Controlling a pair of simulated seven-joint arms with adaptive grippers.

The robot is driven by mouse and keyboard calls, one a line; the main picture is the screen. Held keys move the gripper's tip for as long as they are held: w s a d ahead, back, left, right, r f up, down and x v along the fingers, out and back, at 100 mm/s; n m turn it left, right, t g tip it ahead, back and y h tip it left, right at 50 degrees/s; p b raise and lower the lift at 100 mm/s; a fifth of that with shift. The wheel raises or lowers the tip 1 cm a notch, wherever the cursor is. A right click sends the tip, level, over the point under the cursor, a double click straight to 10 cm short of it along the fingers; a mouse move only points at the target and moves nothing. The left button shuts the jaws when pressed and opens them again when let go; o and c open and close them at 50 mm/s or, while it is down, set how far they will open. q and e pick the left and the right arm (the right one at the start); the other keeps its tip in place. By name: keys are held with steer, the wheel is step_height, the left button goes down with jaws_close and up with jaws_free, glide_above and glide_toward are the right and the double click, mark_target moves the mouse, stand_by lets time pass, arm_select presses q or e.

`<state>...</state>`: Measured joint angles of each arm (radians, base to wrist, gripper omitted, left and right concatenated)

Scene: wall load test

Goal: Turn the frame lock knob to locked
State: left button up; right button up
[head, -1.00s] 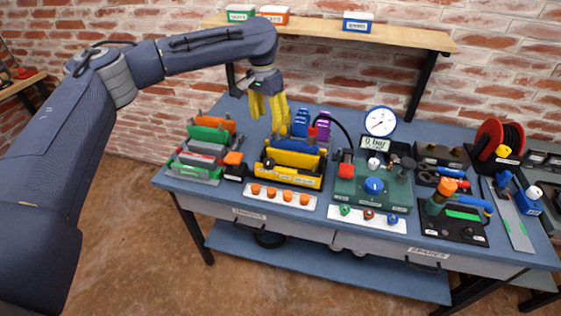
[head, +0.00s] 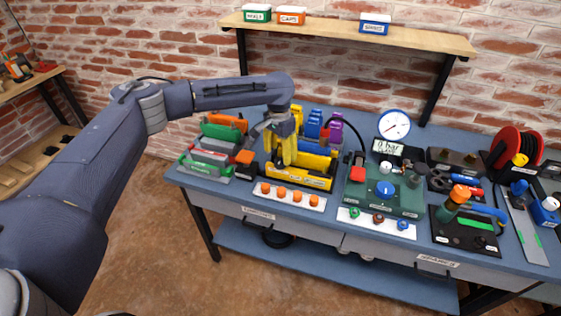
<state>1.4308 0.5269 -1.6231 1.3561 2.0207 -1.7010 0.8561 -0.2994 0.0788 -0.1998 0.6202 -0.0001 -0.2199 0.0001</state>
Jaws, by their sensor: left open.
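The yellow frame (head: 306,181) stands on the blue bench, left of the green gauge unit, with yellow and blue pieces set in it. My left gripper (head: 287,161) has yellow fingers and points down over the left part of this frame. It is open, and I see nothing held in it. Whether the fingers touch the frame I cannot tell. I cannot pick out the frame lock knob clearly; the left end of the frame, where a dark round part showed earlier, is largely covered by the gripper. My right gripper is not in view.
A rack of grey, orange and green pieces (head: 209,164) stands close left. A white strip with orange knobs (head: 290,195) lies in front. The green gauge unit (head: 385,191) with a blue knob is to the right. Blue and purple holders (head: 314,124) stand behind.

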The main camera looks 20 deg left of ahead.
mark_target(280, 160)
arm_select(q)
steer(key=shift+f, duration=2.05)
steer(key=shift+c, duration=0.2)
jaws_close()
